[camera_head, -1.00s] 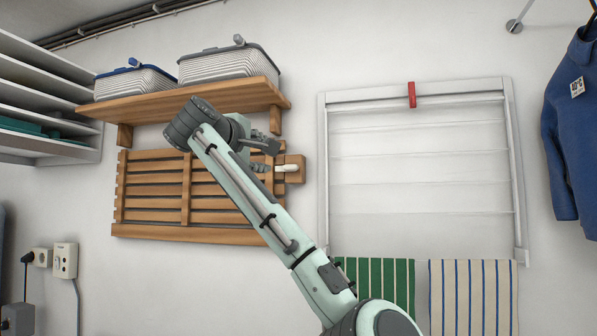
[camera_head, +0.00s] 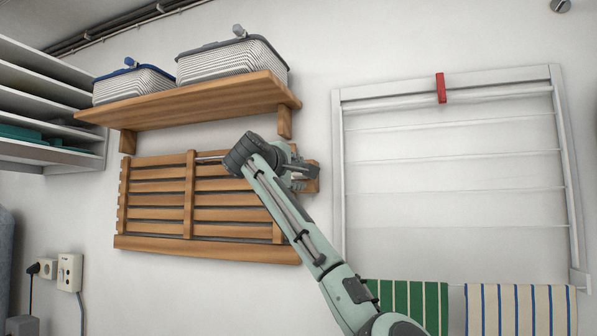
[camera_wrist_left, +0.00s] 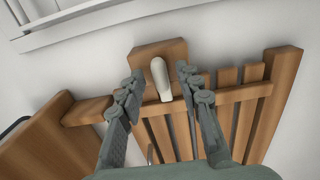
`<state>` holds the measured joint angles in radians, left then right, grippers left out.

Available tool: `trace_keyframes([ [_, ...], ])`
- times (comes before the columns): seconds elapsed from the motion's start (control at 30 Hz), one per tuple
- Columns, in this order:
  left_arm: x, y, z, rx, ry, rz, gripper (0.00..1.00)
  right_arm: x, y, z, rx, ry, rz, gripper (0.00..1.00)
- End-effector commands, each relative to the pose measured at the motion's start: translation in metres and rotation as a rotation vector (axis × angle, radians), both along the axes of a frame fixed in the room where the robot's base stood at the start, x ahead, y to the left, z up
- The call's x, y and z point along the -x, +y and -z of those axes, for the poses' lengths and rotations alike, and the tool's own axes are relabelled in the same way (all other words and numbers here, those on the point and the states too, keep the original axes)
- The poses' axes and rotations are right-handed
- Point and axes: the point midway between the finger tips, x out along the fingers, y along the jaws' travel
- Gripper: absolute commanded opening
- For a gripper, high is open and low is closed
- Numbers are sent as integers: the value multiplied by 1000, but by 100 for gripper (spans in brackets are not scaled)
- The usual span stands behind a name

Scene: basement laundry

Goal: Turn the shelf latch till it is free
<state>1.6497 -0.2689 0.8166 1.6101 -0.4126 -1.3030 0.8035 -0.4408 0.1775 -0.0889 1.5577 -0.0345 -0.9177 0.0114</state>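The shelf latch (camera_wrist_left: 160,80) is a white rounded lever on a wooden block (camera_wrist_left: 154,50) at the end of the slatted wooden shelf (camera_wrist_left: 184,134). In the head view the block (camera_head: 313,178) shows at the right end of the slatted shelf (camera_head: 152,242), which lies flat against the wall; my gripper hides most of the latch there. My left gripper (camera_wrist_left: 160,74) is open. Its two fingers stand on either side of the lever, with a visible gap on each side in the wrist view. In the head view the gripper (camera_head: 303,177) is right at the block. My right gripper is not in view.
A fixed wooden shelf (camera_head: 200,104) with two baskets (camera_head: 134,84) (camera_head: 232,60) is just above. A white drying frame (camera_head: 338,200) with a red clip (camera_head: 441,88) is to the right, striped towels (camera_head: 415,300) below it. Sockets (camera_head: 70,272) sit lower left.

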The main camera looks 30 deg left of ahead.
Motion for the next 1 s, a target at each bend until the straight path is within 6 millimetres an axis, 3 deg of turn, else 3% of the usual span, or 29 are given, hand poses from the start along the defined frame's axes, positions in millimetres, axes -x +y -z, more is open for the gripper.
trace_keyframes([
  [0.33,-4,1,1,0,0,0,34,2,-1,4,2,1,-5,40],
  [0.6,-4,1,0,0,0,0,1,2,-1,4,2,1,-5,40],
  [1.0,-4,1,1,-26,7,-1,0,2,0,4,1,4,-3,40],
])
